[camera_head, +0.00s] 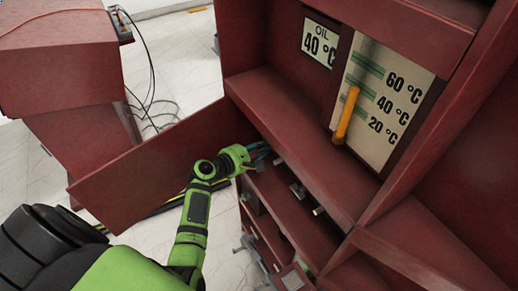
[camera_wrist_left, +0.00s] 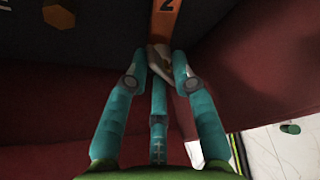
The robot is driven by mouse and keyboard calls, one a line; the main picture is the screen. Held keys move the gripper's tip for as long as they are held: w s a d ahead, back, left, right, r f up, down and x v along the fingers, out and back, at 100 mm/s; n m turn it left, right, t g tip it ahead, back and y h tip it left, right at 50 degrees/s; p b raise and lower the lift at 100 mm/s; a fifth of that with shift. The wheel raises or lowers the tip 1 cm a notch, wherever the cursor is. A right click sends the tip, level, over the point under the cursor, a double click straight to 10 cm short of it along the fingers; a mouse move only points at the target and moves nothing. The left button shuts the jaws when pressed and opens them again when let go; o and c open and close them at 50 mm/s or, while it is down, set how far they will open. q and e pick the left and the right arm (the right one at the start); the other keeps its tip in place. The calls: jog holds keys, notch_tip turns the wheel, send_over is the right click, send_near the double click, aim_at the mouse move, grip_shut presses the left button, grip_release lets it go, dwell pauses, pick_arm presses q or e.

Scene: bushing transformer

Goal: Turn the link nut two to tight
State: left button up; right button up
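My left gripper (camera_head: 260,160) reaches into the open lower compartment of the red transformer cabinet in the head view. In the left wrist view, the teal fingers of my left gripper (camera_wrist_left: 162,60) converge around a small pale piece (camera_wrist_left: 160,70), possibly the link nut two. It sits at the lower end of an orange link (camera_wrist_left: 167,20) marked "2". The fingertips partly hide the piece, and I cannot tell whether they touch it. My right gripper is not in view.
An orange hexagon (camera_wrist_left: 58,16) lies on the dark surface at upper left in the wrist view. An open red door panel (camera_head: 150,165) stands beside my left arm. Above are the oil gauge (camera_head: 320,40) and a yellow pointer (camera_head: 346,115). Small metal pieces (camera_head: 298,189) sit inside the compartment.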

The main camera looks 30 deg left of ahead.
pick_arm(q)
jog(key=shift+s+f, duration=0.15)
jog(key=shift+f, duration=0.1)
grip_shut()
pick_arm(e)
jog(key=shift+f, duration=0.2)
